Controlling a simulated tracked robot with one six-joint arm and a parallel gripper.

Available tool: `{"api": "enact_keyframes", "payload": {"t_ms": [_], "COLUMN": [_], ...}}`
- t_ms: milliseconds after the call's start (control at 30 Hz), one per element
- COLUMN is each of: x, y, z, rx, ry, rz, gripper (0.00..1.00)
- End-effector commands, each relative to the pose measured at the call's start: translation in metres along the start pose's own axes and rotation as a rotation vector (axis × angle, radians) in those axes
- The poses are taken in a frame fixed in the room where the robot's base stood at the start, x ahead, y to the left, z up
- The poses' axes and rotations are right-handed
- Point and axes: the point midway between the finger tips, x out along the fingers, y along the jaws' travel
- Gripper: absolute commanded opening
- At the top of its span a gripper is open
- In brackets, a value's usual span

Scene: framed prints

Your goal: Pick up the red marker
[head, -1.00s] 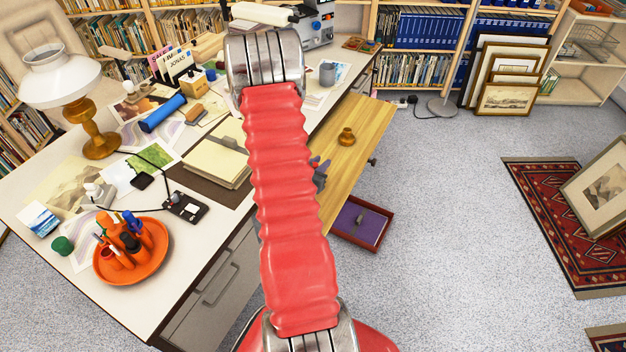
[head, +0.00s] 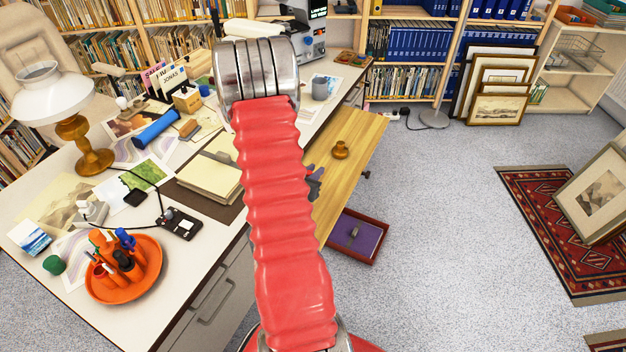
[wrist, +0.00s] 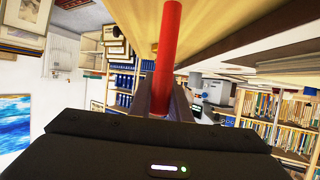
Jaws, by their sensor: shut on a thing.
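The red marker (wrist: 170,45) shows in the wrist view as a plain red cylinder. It runs up from between the fingers of my gripper (wrist: 161,96) to the top edge of the picture. In the head view my red, ribbed arm covers most of the gripper area. Only a small grey-blue part with a bit of red shows beside the arm, above the wooden board.
An orange tray (head: 150,285) with several pens stands on the white desk (head: 50,180), near a lamp (head: 75,140). A purple-lined drawer (head: 370,238) lies below.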

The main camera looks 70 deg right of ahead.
Motion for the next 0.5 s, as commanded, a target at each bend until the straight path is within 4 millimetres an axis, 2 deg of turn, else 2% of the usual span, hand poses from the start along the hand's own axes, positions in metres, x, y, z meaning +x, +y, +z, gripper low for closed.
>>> {"api": "enact_keyframes", "payload": {"t_ms": [300,500], "x": [-0.017,-0.025], "y": [0.000,0.000], "z": [-0.041,-0.060], "rx": [0.002,0.001], "ry": [0.003,0.002], "rz": [-0.001,0.000], "gripper": [0.00,0.00]}}
